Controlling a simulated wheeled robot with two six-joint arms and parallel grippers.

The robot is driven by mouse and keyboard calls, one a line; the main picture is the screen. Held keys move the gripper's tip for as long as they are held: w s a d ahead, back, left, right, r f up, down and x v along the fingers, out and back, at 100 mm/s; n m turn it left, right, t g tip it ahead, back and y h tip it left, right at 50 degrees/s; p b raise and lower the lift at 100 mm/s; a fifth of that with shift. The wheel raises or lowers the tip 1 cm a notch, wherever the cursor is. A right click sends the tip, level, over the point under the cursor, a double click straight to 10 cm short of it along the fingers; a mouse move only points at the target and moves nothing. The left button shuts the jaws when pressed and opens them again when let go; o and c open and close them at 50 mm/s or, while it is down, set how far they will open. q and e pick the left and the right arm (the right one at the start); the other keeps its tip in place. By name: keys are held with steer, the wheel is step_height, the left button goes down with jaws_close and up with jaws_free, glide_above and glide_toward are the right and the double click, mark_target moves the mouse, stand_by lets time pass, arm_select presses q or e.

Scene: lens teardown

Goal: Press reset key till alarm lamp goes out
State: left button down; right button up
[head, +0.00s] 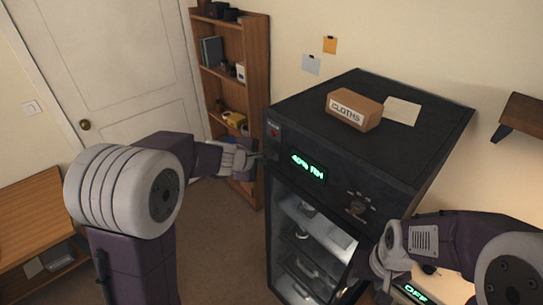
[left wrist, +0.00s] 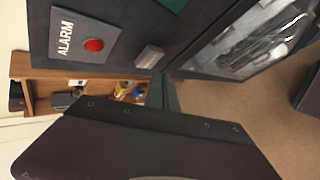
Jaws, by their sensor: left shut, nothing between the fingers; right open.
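The dark cabinet (head: 420,135) carries the alarm lamp (head: 274,132) at the upper left of its front. In the left wrist view the lamp (left wrist: 93,45) is a red dome on a grey plate marked ALARM; I cannot tell surely whether it is lit. A small grey key (left wrist: 149,56), apparently the reset key, stands out beside that plate. My left gripper (head: 259,156) is shut and empty, its tips close to the cabinet front below the lamp. In the left wrist view its tips (left wrist: 160,90) are near the key; contact cannot be told. My right gripper (head: 374,282) is open by the cabinet's lower right.
A green display (head: 308,167) reads 40% RH, with knobs (head: 357,203) to its right. A box marked CLOTHS (head: 354,111) and a paper (head: 403,111) lie on top. A wooden shelf (head: 258,60) stands behind my left gripper. Another display (head: 415,293) reads OFF.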

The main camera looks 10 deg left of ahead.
arm_select(q)
steer(key=s+a, duration=0.1)
steer(key=s+a+b, duration=0.1)
steer(key=s, duration=0.1)
steer(key=shift+s+a, duration=0.3)
steer(key=shift+a, duration=0.1)
steer(key=shift+f, duration=0.15)
steer(key=s+d+f+m+g+b, duration=0.25)
steer(key=s+f+m+b, duration=0.4)
steer(key=f, duration=0.55)
steer(key=s+d+f+m+g+b, duration=0.1)
steer(key=s+f+m+g+b, duration=0.25)
steer(key=s+f+b, duration=0.7)
steer(key=s+a+f+m+g+y+p, duration=0.2)
steer(key=s+a+f+m, duration=0.3)
steer(key=m, duration=0.2)
steer(key=shift+s+f, duration=0.3)
steer(key=shift+f, duration=0.1)
